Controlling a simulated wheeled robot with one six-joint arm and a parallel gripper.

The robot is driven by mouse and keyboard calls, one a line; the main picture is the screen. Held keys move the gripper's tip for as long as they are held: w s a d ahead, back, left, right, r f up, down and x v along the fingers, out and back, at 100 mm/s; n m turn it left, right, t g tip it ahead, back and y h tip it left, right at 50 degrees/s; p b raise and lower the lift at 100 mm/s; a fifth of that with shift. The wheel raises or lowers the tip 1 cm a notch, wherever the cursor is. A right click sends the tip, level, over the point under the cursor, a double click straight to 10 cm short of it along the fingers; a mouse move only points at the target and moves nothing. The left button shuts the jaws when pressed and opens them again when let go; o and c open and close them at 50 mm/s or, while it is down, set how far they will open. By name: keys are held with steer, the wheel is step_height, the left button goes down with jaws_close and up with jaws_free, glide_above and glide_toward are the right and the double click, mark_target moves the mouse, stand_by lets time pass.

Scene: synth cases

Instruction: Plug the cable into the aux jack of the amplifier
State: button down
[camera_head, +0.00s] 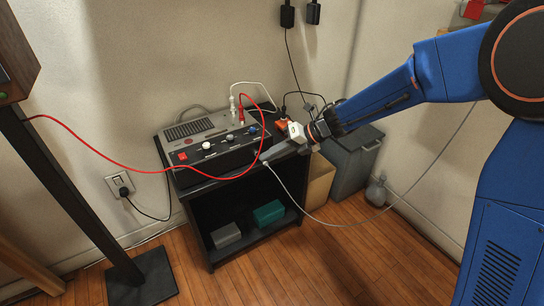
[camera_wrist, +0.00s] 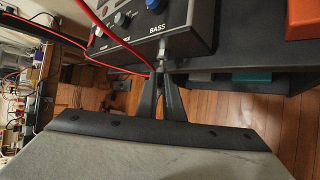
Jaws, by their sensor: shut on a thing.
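The amplifier (camera_head: 215,150) is a dark box with a red switch and several knobs, on top of a black stand. Its front panel corner, marked BASS, shows in the wrist view (camera_wrist: 185,22). My gripper (camera_head: 265,157) is at the amplifier's front right and is shut on the end of a grey cable (camera_head: 290,193). In the wrist view the fingertips (camera_wrist: 160,76) meet around a plug (camera_wrist: 163,48), whose metal tip points at the panel edge below BASS. I cannot tell whether the tip is in the jack. The fingers hide most of the plug.
A red cable (camera_head: 95,150) loops in front of the amplifier and passes close to my fingers. White and red plugs (camera_head: 241,108) stand up at its rear. An orange object (camera_head: 281,122) lies behind my gripper. A grey bin (camera_head: 352,160) stands right of the stand.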

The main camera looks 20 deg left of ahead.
steer(key=shift+w+a, duration=0.35)
steer(key=shift+a, duration=0.1)
steer(key=c, duration=1.8)
jaws_free()
steer(key=v, duration=1.7)
steer(key=shift+w+d+r, duration=0.1)
steer(key=shift+d, duration=0.05)
